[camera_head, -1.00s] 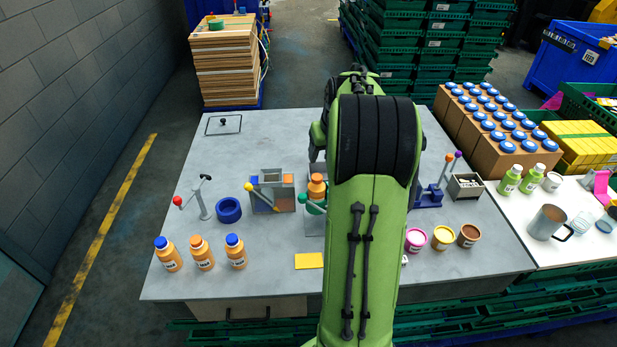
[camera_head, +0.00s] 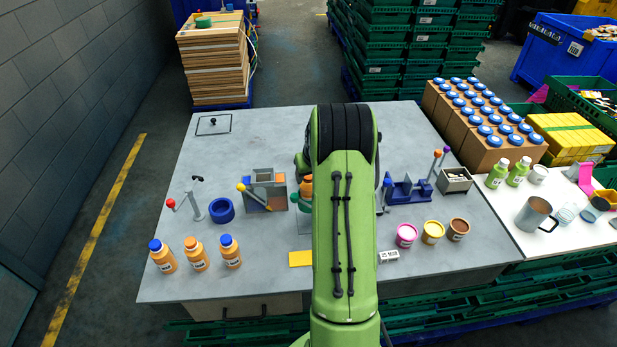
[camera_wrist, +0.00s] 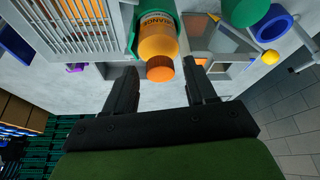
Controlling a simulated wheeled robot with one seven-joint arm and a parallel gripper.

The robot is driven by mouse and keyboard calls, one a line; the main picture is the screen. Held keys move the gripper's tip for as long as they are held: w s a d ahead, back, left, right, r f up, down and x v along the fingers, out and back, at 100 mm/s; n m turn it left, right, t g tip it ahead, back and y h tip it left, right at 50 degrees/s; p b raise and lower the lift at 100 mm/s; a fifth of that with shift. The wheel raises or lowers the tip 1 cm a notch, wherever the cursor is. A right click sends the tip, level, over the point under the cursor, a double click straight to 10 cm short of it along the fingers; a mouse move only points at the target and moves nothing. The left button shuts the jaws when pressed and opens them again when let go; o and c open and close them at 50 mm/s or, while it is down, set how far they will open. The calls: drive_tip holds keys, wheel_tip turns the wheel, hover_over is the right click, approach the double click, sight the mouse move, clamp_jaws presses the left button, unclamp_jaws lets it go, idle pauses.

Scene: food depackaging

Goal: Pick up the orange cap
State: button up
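An orange cap (camera_wrist: 160,69) sits on an orange bottle (camera_wrist: 157,38) with a printed label, held in a green holder (camera_wrist: 137,40) in the wrist view. My gripper (camera_wrist: 160,73) is open and empty. Its two black fingers appear on either side of the cap, with gaps on both sides; I cannot tell how far apart they are in depth. In the head view only a sliver of this bottle (camera_head: 306,187) shows beside my green arm, which hides my gripper. Another bottle with an orange cap (camera_head: 190,242) stands between two blue-capped bottles at the table's front left.
A grey box fixture with a yellow-knobbed lever (camera_head: 264,189) and a blue ring (camera_head: 221,211) stand left of the holder. Three small tubs (camera_head: 432,232) stand at right. A yellow block (camera_head: 300,259) lies in front. The table's back left is mostly clear.

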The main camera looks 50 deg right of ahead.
drive_tip(key=c, duration=0.9)
wheel_tip(320, 180, up, 10)
drive_tip(key=shift+b, duration=0.35)
